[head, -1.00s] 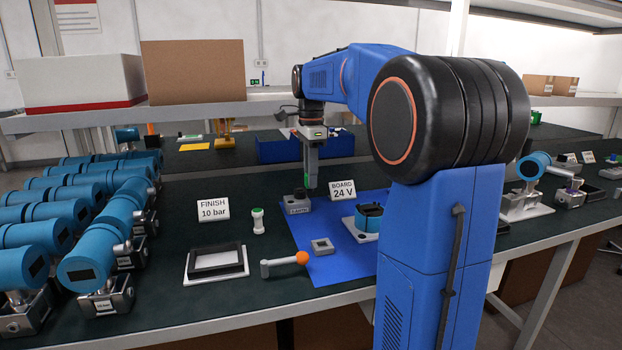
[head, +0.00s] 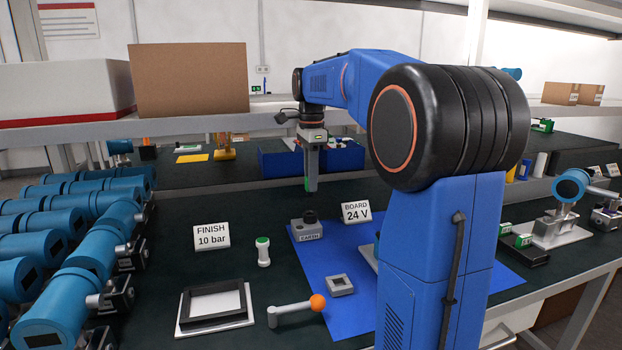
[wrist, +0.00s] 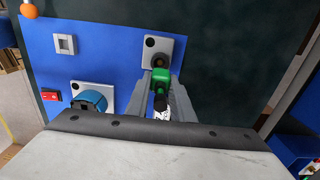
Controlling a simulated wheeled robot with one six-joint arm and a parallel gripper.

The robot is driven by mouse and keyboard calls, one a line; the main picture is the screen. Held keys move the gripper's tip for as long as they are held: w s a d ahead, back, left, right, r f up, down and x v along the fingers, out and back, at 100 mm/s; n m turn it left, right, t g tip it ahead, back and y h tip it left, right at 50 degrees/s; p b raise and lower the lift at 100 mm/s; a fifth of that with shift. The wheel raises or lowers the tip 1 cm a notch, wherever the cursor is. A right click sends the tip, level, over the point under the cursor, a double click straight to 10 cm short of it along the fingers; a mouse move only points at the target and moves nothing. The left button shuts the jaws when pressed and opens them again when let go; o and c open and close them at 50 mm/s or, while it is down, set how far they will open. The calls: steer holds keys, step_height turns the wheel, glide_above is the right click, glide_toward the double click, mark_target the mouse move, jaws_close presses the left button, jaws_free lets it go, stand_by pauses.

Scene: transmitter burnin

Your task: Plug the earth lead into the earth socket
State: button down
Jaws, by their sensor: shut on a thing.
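My gripper (head: 311,186) points down and is shut on the earth lead, whose green plug (wrist: 161,76) shows between the jaws (wrist: 163,84) in the wrist view. A dark part hangs below the green one there. The earth socket (head: 307,228) is a grey block with a black round top and an EARTH label, on the blue mat. In the head view my gripper tip is above the socket, apart from it. In the wrist view the socket block (wrist: 152,42) lies just beyond the plug, which partly hides its round part.
The blue mat (head: 335,254) also holds a grey square frame (head: 340,285). The wrist view shows a blue round unit (wrist: 93,101) and a red switch (wrist: 50,95). A 24 V card (head: 356,212) stands right of the socket. An orange-knobbed lever (head: 295,310) lies in front.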

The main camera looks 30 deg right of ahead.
steer(key=shift+f, duration=1.9)
steer(key=shift+f, duration=1.5)
stand_by(1.1)
steer(key=c, duration=1.5)
jaws_free()
steer(key=shift+o, duration=0.2)
step_height(320, 180, up, 17)
steer(key=shift+f, duration=0.15)
steer(key=shift+r, duration=0.35)
steer(key=shift+s, duration=0.1)
